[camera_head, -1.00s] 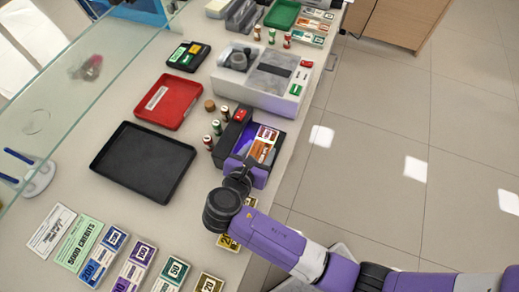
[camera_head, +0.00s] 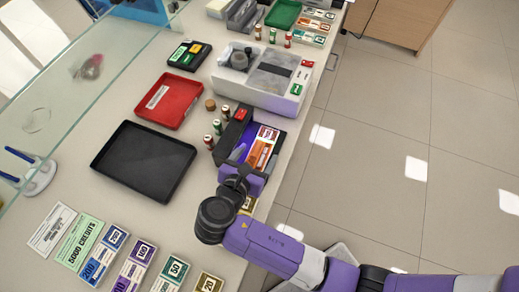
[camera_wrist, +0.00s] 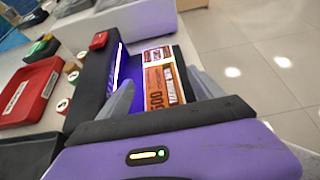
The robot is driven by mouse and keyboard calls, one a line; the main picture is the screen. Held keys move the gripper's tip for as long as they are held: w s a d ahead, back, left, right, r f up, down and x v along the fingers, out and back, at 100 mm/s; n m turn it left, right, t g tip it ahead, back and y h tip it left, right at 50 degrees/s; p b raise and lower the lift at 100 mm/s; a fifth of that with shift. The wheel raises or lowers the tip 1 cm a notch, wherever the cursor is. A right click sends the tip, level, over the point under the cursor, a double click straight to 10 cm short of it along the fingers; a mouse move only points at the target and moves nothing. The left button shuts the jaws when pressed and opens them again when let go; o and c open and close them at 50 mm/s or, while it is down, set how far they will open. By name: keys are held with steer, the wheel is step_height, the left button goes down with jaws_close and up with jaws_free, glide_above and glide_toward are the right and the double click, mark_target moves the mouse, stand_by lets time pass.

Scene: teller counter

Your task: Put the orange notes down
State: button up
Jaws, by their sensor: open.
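The orange notes (camera_head: 261,152) lie flat on the purple-lit bed of a black device (camera_head: 228,132) at the counter's right edge. My gripper (camera_wrist: 160,78) is open, with one grey finger on each side of the notes and gaps between. In the head view my gripper (camera_head: 241,172) is at the near end of the device, and its wrist hides part of the counter there.
A black tray (camera_head: 143,160) and a red tray (camera_head: 171,101) lie left of the device. Small rolls stand beside it, and a grey machine (camera_head: 265,79) stands behind. Several note stacks lie at the near left. A glass panel edges the far left.

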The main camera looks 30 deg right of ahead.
steer(key=v, duration=0.8)
steer(key=shift+s+a, duration=0.25)
steer(key=shift+a, duration=0.05)
steer(key=shift+r, duration=0.15)
